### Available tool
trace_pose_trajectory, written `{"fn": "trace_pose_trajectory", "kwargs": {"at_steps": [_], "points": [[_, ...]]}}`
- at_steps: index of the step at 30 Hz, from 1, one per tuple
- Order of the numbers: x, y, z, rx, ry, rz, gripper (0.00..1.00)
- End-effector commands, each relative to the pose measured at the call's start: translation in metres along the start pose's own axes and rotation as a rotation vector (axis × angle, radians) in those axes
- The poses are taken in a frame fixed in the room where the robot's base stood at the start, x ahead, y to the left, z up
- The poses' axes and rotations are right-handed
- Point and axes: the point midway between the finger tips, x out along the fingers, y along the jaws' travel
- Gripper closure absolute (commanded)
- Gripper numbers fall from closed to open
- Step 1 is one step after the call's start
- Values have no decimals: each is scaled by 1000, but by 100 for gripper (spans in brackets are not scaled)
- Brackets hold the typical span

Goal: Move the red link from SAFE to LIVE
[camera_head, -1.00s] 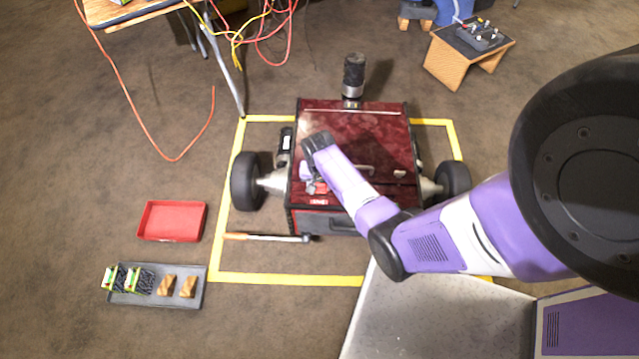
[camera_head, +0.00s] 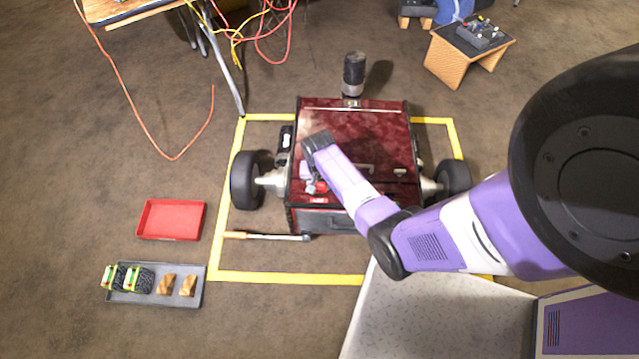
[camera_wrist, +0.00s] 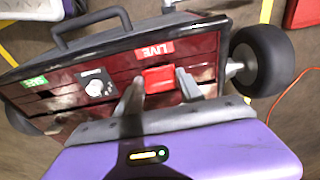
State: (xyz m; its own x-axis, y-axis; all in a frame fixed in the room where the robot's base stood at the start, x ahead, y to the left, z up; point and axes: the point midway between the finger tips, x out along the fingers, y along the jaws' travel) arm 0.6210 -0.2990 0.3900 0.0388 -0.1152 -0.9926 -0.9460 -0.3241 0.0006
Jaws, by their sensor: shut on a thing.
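The red link (camera_wrist: 159,78) is between the fingers of my gripper (camera_wrist: 160,88) in the wrist view. The gripper is shut on it. The link is directly beside the red LIVE label (camera_wrist: 153,50) on the dark red robot's panel (camera_wrist: 120,70). I cannot tell whether it is fully seated or slightly above the panel. The green SAFE label (camera_wrist: 34,82) is at the far left of the panel, with no link in the gripper near it. In the head view my gripper (camera_head: 314,186) is low over the front left of the dark red robot (camera_head: 355,125).
A round knob (camera_wrist: 97,87) sits between the labels. A grey handle (camera_wrist: 92,22) rises from the robot's edge. Wheels (camera_head: 250,180) flank the body. A torque wrench (camera_head: 270,237), a red tray (camera_head: 170,220) and a grey tray (camera_head: 195,300) lie on the floor at left.

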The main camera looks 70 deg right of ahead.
Motion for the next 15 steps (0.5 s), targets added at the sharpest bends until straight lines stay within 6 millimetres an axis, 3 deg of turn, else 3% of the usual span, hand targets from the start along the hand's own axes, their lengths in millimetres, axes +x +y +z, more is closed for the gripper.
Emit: {"fn": "trace_pose_trajectory", "kwargs": {"at_steps": [15], "points": [[10, 0, 1, 0, 1, 0, 96]]}}
